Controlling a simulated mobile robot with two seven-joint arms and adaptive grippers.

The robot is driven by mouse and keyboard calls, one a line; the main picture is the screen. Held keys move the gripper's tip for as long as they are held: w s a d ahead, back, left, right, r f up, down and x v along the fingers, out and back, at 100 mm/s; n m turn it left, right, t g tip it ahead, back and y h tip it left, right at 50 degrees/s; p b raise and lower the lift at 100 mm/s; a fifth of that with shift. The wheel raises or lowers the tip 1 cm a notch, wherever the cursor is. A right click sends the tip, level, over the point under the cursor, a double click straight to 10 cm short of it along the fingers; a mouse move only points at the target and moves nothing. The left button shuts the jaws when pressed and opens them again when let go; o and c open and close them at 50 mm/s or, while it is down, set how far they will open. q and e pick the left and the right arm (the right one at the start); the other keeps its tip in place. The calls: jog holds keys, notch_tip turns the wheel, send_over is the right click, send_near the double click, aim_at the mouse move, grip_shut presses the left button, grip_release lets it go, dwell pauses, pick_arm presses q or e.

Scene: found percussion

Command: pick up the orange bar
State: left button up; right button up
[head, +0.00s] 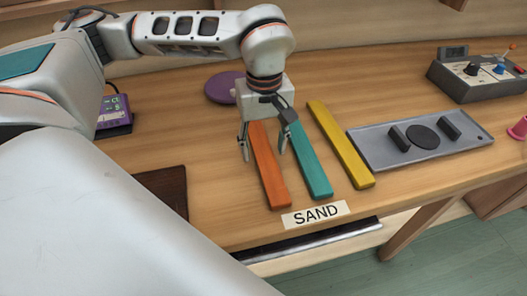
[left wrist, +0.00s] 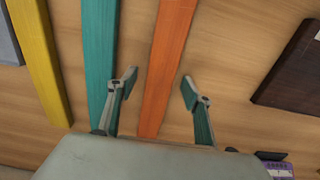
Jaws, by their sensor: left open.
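The orange bar (head: 268,172) lies flat on the wooden table, leftmost of three parallel bars. My left gripper (head: 262,152) is above it, pointing down, with its two fingers apart. In the left wrist view the orange bar (left wrist: 166,70) runs between the open fingers of the left gripper (left wrist: 157,88), with no visible contact. One finger shows over the gap between the orange and teal bars, the other on the bar's outer side. The far end of the orange bar is hidden behind the gripper in the head view. My right gripper is not in view.
A teal bar (head: 309,165) lies close beside the orange one, then a yellow bar (head: 341,146). A grey tray (head: 373,148) with dark pieces stands to the right. A dark brown block (head: 165,187) lies left. A "SAND" label (head: 315,214) sits near the front edge.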

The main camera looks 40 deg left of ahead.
pick_arm(q)
jog(key=shift+f, duration=0.3)
jog(key=c, duration=1.3)
jog(key=shift+r, duration=0.1)
